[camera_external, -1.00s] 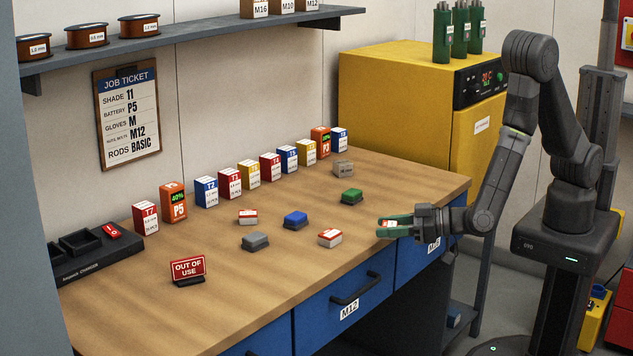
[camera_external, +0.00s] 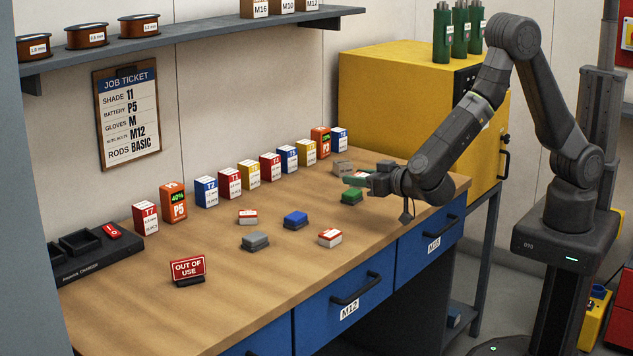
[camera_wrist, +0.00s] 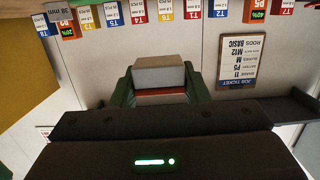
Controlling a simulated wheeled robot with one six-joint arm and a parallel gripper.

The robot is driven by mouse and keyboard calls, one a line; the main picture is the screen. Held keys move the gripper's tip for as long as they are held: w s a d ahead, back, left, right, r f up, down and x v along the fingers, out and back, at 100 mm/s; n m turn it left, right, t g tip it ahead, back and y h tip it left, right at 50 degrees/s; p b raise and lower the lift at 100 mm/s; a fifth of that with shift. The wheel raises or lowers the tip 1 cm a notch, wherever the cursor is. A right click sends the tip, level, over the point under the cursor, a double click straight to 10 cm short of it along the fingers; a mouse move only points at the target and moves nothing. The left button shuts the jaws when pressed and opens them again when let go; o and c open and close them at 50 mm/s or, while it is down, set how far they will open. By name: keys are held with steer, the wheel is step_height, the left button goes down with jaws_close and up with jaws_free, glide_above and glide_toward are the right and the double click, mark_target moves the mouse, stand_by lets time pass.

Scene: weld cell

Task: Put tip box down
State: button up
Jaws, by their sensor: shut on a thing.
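My gripper (camera_external: 356,180) has green fingers and is held over the back right part of the workbench, just above a low green block (camera_external: 351,197). In the wrist view, my gripper (camera_wrist: 160,90) is shut on a small box (camera_wrist: 160,75), pale with a red band, which I take to be the tip box. The fingers and wrist mostly hide this box in the external view. No label on it can be read. It appears to be held clear of the bench top.
Labelled boxes, including a blue one (camera_external: 206,192) and a red one (camera_external: 145,219), stand in a row along the wall. A grey block (camera_external: 343,167) sits close behind my gripper. Low blue (camera_external: 295,220) and red-white (camera_external: 330,238) blocks lie nearer. The bench (camera_external: 385,235) is bare at front right.

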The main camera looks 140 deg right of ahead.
mark_target(378, 226)
steer(key=shift+f+p, duration=0.45)
steer(key=shift+f, duration=3.85)
steer(key=shift+f, duration=0.1)
steer(key=shift+f, duration=0.15)
steer(key=o, duration=1)
steer(key=shift+r, duration=0.2)
steer(key=a+b, duration=0.1)
steer(key=a, duration=0.2)
steer(key=a+b, duration=0.1)
steer(key=a, duration=0.1)
steer(key=shift+a+f+b, duration=0.3)
steer(key=shift+a, duration=0.05)
steer(key=a, duration=0.3)
steer(key=a+r, duration=0.1)
steer(key=a, duration=0.2)
steer(key=shift+a+r+b, duration=0.2)
steer(key=shift+a+b, duration=0.05)
steer(key=shift+b, duration=0.05)
steer(key=shift+o, duration=0.4)
steer(key=shift+a+r, duration=0.15)
steer(key=shift+a, duration=0.65)
